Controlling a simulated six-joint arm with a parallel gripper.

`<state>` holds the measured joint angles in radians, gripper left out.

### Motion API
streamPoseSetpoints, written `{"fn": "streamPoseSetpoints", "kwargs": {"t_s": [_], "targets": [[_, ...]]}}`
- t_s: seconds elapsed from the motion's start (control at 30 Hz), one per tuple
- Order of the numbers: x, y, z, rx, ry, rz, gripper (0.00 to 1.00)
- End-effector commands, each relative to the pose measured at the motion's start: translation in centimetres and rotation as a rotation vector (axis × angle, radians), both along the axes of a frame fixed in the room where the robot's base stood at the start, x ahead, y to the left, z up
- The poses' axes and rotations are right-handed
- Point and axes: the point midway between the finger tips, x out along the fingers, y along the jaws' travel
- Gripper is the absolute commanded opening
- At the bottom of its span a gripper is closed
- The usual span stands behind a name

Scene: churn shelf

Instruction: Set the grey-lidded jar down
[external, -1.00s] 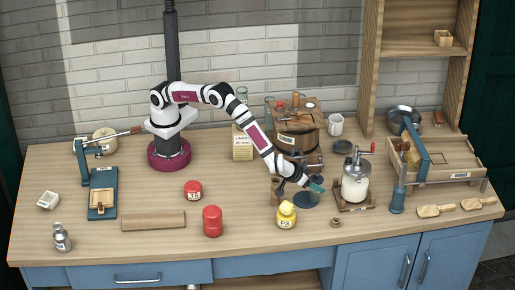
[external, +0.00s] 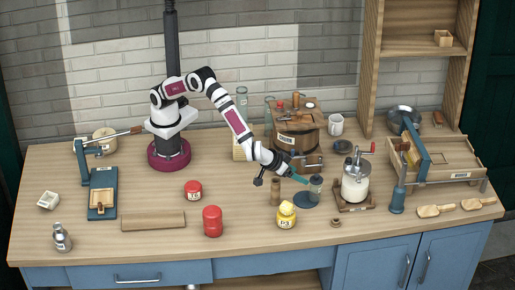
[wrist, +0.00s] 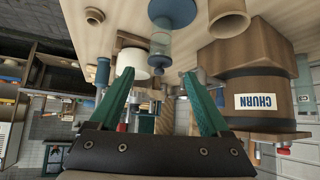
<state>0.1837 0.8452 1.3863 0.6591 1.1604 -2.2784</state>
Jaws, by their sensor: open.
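The grey-lidded jar (external: 315,188) is a small clear glass jar with a dark grey lid.
A wooden churn (external: 296,135) stands behind my gripper. A white jar with a crank (external: 355,185) stands to the right. Bench front-left has free room.

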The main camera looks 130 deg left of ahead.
Motion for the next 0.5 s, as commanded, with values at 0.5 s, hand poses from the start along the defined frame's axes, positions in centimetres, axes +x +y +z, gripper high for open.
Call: {"fn": "streamPoseSetpoints", "kwargs": {"t_s": [0.5], "targets": [[-22.7,1.5,11.5,-0.110,0.702,-0.666,0.80]]}}
